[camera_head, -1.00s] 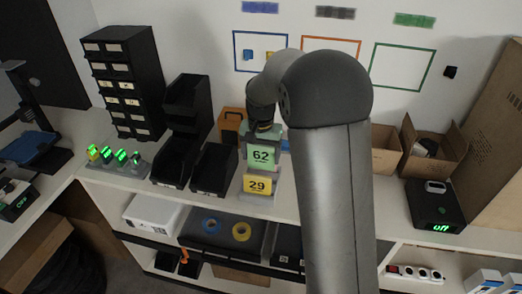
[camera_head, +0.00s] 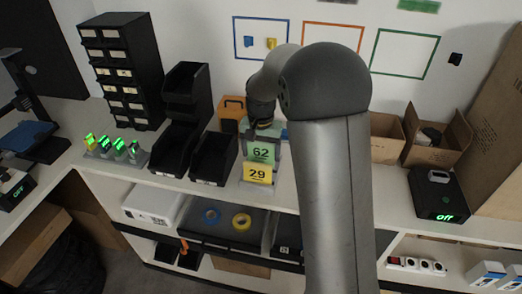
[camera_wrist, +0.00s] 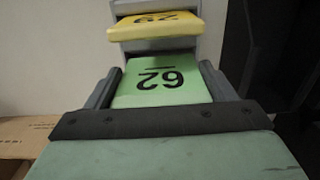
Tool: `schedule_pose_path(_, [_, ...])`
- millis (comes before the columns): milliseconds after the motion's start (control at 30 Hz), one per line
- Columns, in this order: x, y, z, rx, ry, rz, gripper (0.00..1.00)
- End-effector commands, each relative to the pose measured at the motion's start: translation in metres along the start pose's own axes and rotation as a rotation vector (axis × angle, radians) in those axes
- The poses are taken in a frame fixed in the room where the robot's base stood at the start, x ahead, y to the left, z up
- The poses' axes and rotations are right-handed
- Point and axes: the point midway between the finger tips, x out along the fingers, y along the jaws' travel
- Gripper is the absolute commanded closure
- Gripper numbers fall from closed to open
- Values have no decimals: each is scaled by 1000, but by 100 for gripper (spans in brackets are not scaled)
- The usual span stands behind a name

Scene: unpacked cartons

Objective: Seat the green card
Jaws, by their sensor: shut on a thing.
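The green card (camera_head: 261,152), marked 62, stands in the upper part of a grey holder on the bench, just above the yellow card (camera_head: 257,174), marked 29. My gripper (camera_head: 262,122) is at the top of the green card, and my arm comes down over it from behind. A dark bar crosses the green surface close to the camera. My fingertips are partly hidden; how deep the card sits is unclear.
Black bins (camera_head: 213,158) stand left of the holder, with an orange box (camera_head: 232,108) behind. Open cartons (camera_head: 436,142) and a black device reading off (camera_head: 438,196) are on the right. My arm covers the bench right of the holder.

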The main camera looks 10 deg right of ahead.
Motion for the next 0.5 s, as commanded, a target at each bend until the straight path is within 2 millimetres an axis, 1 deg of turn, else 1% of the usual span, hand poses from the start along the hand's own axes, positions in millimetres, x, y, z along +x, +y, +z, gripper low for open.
schedule_pose_path(500, [16,0,0,0,-1,0,49])
